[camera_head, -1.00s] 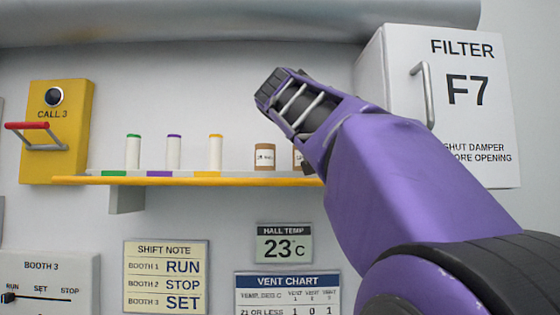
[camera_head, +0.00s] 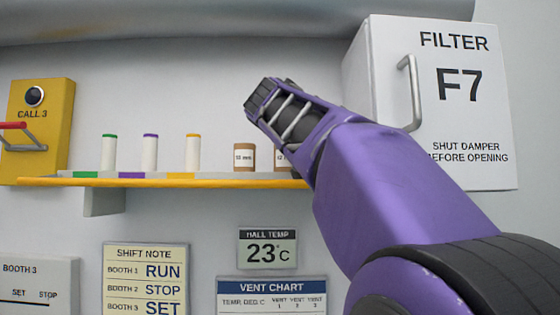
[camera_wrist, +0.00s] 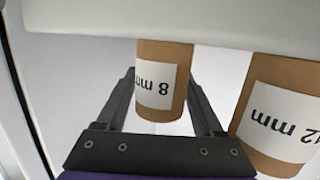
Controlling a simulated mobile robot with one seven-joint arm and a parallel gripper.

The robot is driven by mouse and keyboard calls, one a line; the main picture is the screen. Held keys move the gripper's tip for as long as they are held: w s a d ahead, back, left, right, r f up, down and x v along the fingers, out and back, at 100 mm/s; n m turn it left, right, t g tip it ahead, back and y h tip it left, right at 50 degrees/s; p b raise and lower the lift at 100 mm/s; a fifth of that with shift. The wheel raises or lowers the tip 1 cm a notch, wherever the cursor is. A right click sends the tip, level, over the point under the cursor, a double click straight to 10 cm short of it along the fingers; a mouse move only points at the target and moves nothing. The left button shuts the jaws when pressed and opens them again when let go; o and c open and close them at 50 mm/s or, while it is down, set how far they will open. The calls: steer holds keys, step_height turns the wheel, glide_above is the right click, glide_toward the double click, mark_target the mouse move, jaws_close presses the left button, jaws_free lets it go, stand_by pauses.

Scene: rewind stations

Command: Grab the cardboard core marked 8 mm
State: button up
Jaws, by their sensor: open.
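The brown cardboard core marked 8 mm (camera_wrist: 163,80) shows upside down in the wrist view, with a white label. It lies between the two dark fingers of my open gripper (camera_wrist: 163,85); I see no grip on it. My gripper also shows in the head view (camera_head: 262,96), in front of the wall above the right end of the shelf.
The filter cabinet (camera_head: 440,110) is at right.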

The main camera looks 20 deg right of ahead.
steer(key=shift+c, duration=0.3)
jaws_close()
